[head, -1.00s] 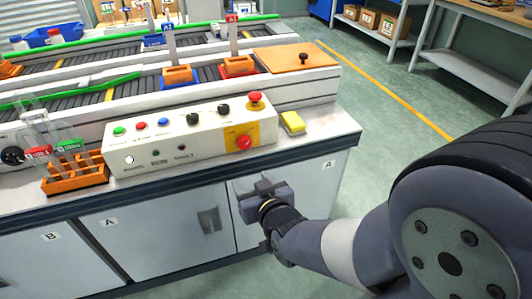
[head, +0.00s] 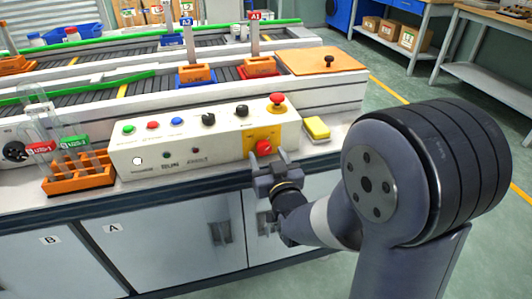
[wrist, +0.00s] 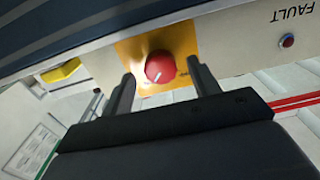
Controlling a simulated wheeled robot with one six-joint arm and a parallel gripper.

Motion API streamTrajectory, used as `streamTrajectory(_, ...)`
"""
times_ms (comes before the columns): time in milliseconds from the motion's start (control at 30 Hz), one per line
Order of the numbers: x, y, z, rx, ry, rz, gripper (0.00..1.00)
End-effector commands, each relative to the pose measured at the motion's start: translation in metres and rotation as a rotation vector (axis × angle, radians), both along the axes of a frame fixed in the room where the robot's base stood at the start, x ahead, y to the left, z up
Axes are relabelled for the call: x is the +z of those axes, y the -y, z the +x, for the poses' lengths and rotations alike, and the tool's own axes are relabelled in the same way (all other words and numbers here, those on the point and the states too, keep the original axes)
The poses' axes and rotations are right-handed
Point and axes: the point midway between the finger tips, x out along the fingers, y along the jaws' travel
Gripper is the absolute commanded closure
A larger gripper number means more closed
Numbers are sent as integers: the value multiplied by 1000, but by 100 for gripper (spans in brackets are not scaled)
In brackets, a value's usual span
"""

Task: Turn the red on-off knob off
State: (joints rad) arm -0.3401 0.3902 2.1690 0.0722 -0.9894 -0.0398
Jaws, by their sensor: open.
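The red on-off knob (head: 263,147) sits on a yellow plate (head: 254,136) at the right end of the front face of the white control box (head: 205,150). In the wrist view the red knob (wrist: 160,67) shows a white pointer line, slanting, between my two fingers and beyond their tips. My gripper (head: 267,165) is open just in front of and slightly below the knob. In the wrist view my gripper (wrist: 160,75) has one finger on each side of the knob. No contact is visible.
A red mushroom button (head: 277,99) stands on top of the box above the knob. A yellow block (head: 316,128) lies to the right. An orange rack (head: 80,178) with tubes stands left. Black knobs (head: 208,120) and coloured buttons line the box top.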

Motion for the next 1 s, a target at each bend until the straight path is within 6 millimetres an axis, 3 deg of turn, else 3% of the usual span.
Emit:
streamTrajectory(200, 0, -5, 18, 0, 0, 0, 42)
streamTrajectory(533, 0, -6, 20, 0, 0, 0, 43)
streamTrajectory(1000, 0, -6, 20, 0, 0, 0, 81)
